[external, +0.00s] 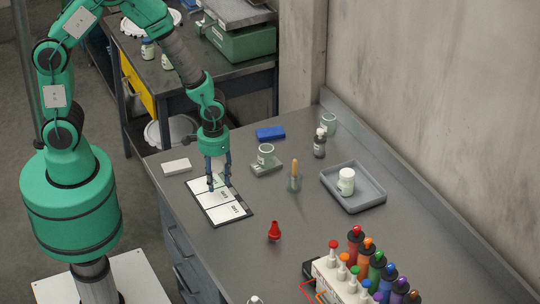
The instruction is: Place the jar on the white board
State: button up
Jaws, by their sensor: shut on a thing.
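My gripper (219,184) points down over the near-left part of the table, with its fingers shut on a small pale thing, probably the jar, mostly hidden between them. The fingers are above the upper end of a dark-edged board with white panels (226,212), which bears small black print. I cannot tell whether the held thing touches it. A small plain white slab (176,166) lies to the left of my gripper. Other jars stand apart: a white-lidded one (346,181) in a grey tray, a pale one (265,154) on a small grey-green device, and a greyish one (328,124) farther back.
The grey tray (372,204), a dark bottle (320,143), a blue block (270,133) and a holder with an orange-handled tool (295,178) stand right of my gripper. A red bottle (274,231) and a rack of colored bottles (345,284) are nearer. The table's left edge is close.

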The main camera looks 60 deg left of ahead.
jog(key=shift+n, duration=0.3)
jog(key=s+a, duration=0.3)
jog(key=a, duration=0.1)
jog(key=s+a+p, duration=0.1)
jog(key=s+a, duration=0.2)
jog(key=s+a+r+p, duration=0.1)
jog(key=s+a, duration=0.2)
jog(key=a, duration=0.1)
jog(key=shift+a, duration=0.3)
jog(key=s+a, duration=0.2)
jog(key=s, duration=0.2)
jog(key=s+a+p, duration=0.1)
jog(key=s+a, duration=0.1)
jog(key=s, duration=0.2)
jog(key=s+a+p, duration=0.1)
jog(key=s+a, duration=0.2)
jog(key=s, duration=0.1)
jog(key=shift+s+r, duration=0.35)
jog(key=shift+r, duration=0.05)
jog(key=shift+s+a+n, duration=0.1)
jog(key=shift+s+n, duration=0.2)
jog(key=shift+s, duration=0.15)
jog(key=shift+w, duration=0.15)
send_over(176, 165)
jog(key=shift+f, duration=0.75)
jog(key=shift+f+b, duration=0.5)
jog(key=shift+f, duration=1.25)
